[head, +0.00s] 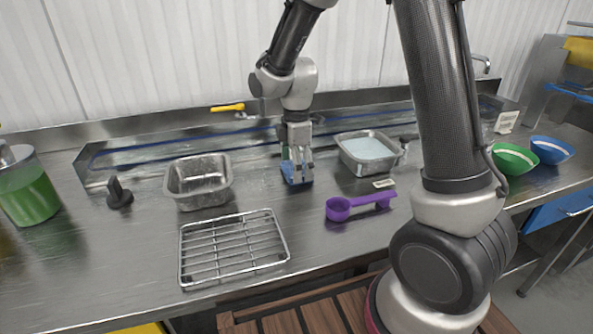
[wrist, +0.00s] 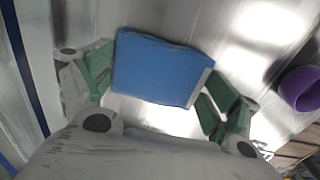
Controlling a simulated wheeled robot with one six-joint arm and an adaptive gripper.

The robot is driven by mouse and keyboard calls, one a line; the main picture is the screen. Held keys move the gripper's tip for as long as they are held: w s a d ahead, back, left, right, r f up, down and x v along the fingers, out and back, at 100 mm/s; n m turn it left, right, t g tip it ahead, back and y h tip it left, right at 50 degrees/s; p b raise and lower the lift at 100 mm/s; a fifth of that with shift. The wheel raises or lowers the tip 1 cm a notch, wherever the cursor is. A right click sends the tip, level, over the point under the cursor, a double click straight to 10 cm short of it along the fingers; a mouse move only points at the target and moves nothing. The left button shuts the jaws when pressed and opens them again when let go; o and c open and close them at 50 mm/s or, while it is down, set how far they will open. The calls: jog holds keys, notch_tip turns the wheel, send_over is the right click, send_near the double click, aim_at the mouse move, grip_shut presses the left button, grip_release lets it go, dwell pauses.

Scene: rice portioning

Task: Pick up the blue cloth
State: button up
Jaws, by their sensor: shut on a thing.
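The blue cloth (head: 297,173) is a small folded block at the middle of the steel counter in the head view. My gripper (head: 296,165) points down over it and hides part of it. In the wrist view the blue cloth (wrist: 160,70) lies between the two green-padded fingers of my gripper (wrist: 158,84). The fingers are shut on it, one at its left edge and one at its right edge. I cannot tell whether the cloth is clear of the counter.
An empty metal pan (head: 198,181) stands left of the cloth, and a pan with pale contents (head: 368,152) stands right. A wire rack (head: 233,248) and a purple scoop (head: 360,204) lie in front. Green (head: 513,160) and blue (head: 552,150) bowls sit far right.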

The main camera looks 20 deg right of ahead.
jog(key=shift+r, duration=0.1)
notch_tip(320, 180, up, 10)
jog(key=o, duration=0.4)
jog(key=shift+c, duration=0.2)
jog(key=c, duration=0.3)
